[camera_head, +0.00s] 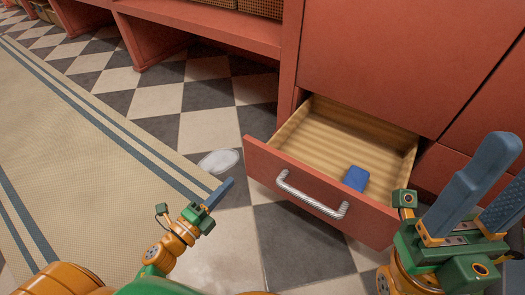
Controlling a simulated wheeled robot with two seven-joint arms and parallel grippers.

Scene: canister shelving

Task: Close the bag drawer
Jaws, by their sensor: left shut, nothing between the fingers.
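The drawer (319,205) low in the red cabinet stands pulled well out. It has a red front, a silver bar handle (312,197) and a ribbed wooden inside. A small blue item (355,178) lies in it. My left gripper (221,192) is shut and empty, to the left of the drawer front and apart from it. My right gripper (490,180) is large at the right edge, beside the drawer's right end; its two blue fingers stand apart with nothing seen between them. Part of it is cut off by the frame edge.
The red cabinet (380,55) rises behind the drawer, with a low red bench (205,22) to its left. A pale round object (219,162) lies on the checkered floor (205,128) left of the drawer. A beige striped rug (70,145) covers the left. Floor before the drawer looks clear.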

